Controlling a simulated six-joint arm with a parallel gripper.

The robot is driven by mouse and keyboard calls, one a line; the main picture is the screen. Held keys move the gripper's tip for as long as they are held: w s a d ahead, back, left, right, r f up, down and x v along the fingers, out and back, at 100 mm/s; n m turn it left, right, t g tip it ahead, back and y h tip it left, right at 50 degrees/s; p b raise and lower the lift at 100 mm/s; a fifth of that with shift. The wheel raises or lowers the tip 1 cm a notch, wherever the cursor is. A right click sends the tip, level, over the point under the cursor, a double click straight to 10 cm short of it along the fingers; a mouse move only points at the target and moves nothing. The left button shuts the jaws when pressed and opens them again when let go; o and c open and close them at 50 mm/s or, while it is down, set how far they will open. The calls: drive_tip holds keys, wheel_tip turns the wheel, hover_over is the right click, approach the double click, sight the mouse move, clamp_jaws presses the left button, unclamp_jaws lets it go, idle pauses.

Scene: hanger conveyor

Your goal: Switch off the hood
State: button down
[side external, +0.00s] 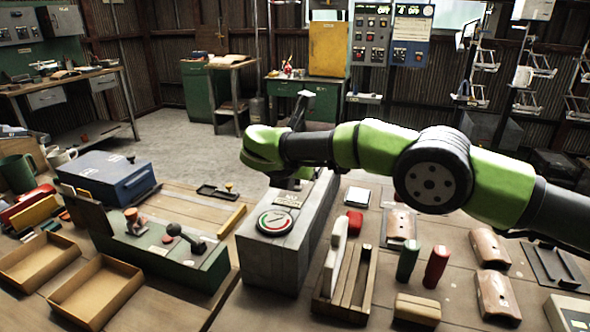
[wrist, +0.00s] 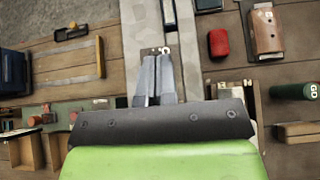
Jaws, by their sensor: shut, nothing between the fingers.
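My gripper (wrist: 157,62) points down with its two grey fingers together and nothing between them. In the side view the fingers are mostly hidden behind my arm, near the far end of a grey box (side external: 268,262) with a round dial (side external: 275,223). Control panels (side external: 370,35) and (side external: 411,37) with lit displays and buttons hang on the back wall. No hood is clearly recognisable, and I cannot tell which switch belongs to one.
A red object (side external: 354,222) and brown leather-like pieces (side external: 490,247) lie right of the grey box. A wooden rack (side external: 347,283) stands close beside it. A green block with knobs (side external: 160,250) and a blue case (side external: 107,178) are at the left. Open floor lies behind.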

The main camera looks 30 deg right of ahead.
drive_tip(key=shift+r, duration=0.1)
drive_tip(key=shift+r, duration=0.65)
drive_tip(key=v, duration=1)
idle(0.4)
drive_tip(key=s+d+r+m+g+y, duration=0.3)
drive_tip(key=s+d+r+m+y, duration=0.2)
drive_tip(key=s+d+r+m, duration=0.65)
drive_tip(key=s+d+f+m+t+y, duration=0.1)
drive_tip(key=s+d+f+m+y, duration=0.1)
drive_tip(key=s+m, duration=0.6)
drive_tip(key=s+d+f+m+t+y, duration=0.1)
drive_tip(key=s+d+m+y, duration=0.1)
drive_tip(key=s+m, duration=0.7)
drive_tip(key=shift+s+d+f+m+y, duration=0.2)
drive_tip(key=shift+d+f+m+y, duration=0.35)
drive_tip(key=shift+m, duration=0.7)
